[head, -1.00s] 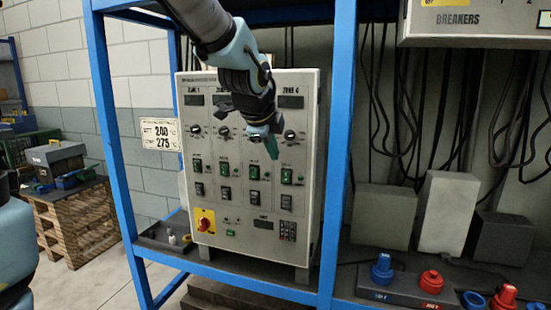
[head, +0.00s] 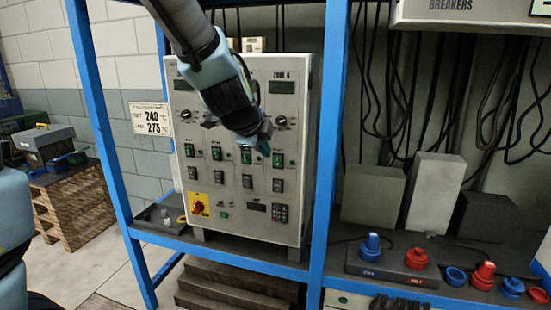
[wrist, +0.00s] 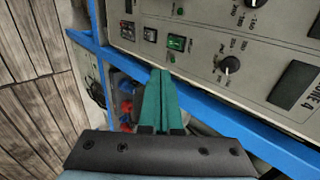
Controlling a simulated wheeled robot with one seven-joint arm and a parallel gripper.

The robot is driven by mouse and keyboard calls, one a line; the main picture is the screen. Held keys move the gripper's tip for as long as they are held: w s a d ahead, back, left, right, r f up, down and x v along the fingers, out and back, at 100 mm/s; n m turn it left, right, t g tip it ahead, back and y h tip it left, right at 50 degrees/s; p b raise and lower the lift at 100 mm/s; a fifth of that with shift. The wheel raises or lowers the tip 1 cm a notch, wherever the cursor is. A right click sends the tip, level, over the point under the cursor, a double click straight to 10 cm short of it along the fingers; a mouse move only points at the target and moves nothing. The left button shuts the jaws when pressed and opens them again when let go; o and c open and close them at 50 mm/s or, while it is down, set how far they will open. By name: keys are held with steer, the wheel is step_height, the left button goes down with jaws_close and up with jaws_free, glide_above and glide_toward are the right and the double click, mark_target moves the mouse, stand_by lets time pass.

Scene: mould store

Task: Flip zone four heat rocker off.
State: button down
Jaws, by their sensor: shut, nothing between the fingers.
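The grey control panel (head: 235,228) stands upright inside the blue frame. Its rightmost column is marked zone 4, with a display (head: 281,87), a knob (head: 281,121), a green rocker (head: 278,160) and a black rocker (head: 278,185) below. The rocker labels are too small to read. My gripper (head: 264,146) is in front of the panel, just up and left of the green rocker. In the wrist view its teal fingers (wrist: 160,74) are shut and empty. There the green rocker (wrist: 176,43), glowing, is just beyond the tips, with the black rocker (wrist: 150,35) beside it; contact is not evident.
A red rotary switch on a yellow plate (head: 198,205) and a keypad (head: 280,212) are low on the panel. A blue post (head: 333,130) stands close to its right. Blue and red connectors (head: 416,258) and grey boxes (head: 373,192) occupy the shelf at right.

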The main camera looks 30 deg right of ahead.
steer(key=shift+a+f, duration=0.15)
steer(key=shift+a, duration=0.15)
steer(key=shift+w+f, duration=0.1)
steer(key=b, duration=0.4)
glide_toward(278, 167)
step_height(278, 167, down, 3)
steer(key=shift+w+d+f+p, duration=0.2)
steer(key=shift+w+d+p, duration=0.15)
steer(key=shift+w+d, duration=0.25)
steer(key=shift+w+d+f+p, duration=0.2)
steer(key=shift+w+d+p, duration=0.15)
steer(key=shift+w+d, duration=0.2)
steer(key=shift+w+d+f, duration=0.25)
steer(key=shift+w+d, duration=0.25)
steer(key=shift+d, duration=0.05)
steer(key=shift+f, duration=0.1)
